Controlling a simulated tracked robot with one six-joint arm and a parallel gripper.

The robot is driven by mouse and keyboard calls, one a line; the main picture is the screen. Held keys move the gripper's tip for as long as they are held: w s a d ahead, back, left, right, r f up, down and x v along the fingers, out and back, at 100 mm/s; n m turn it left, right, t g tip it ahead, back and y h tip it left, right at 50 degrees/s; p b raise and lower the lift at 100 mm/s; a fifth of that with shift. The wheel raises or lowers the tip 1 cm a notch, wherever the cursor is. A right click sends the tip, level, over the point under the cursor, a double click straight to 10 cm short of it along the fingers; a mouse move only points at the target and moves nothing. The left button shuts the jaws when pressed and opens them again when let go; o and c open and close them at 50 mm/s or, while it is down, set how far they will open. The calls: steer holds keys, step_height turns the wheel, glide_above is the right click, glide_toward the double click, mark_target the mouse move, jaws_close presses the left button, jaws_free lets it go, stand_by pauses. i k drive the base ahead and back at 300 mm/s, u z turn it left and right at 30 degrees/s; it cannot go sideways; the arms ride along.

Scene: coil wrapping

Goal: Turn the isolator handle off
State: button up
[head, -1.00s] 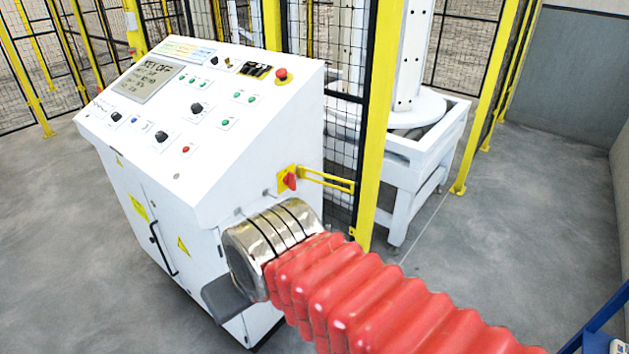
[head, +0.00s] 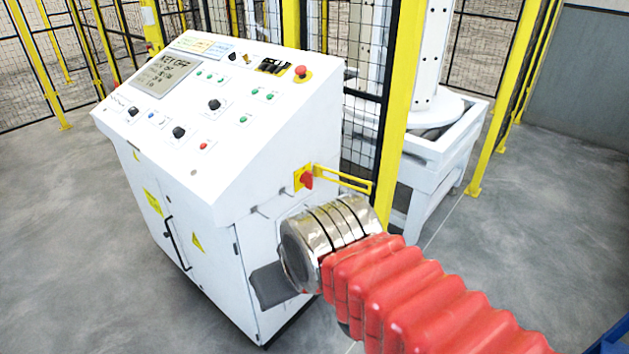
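The isolator handle (head: 307,180) is a small red knob on a yellow plate, on the right side wall of a white control cabinet (head: 250,190). A yellow bracket (head: 342,179) runs from beside it toward the fence post. My arm, with a red ribbed sleeve and shiny metal wrist, reaches in from the lower right. My gripper (head: 273,287) shows only as a dark grey part at the wrist's left end, below and left of the handle and apart from it. Its fingertips cannot be made out. Nothing is seen touching the handle.
The cabinet's sloped panel carries a display (head: 167,75), knobs, buttons and a red emergency stop (head: 301,71). A yellow fence post (head: 401,120) and black mesh stand just right of the handle. A white machine frame (head: 445,150) stands behind. Grey floor is open at right.

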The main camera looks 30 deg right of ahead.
mark_target(307, 178)
steer(key=u, duration=0.05)
steer(key=i, duration=1)
steer(key=z, duration=0.05)
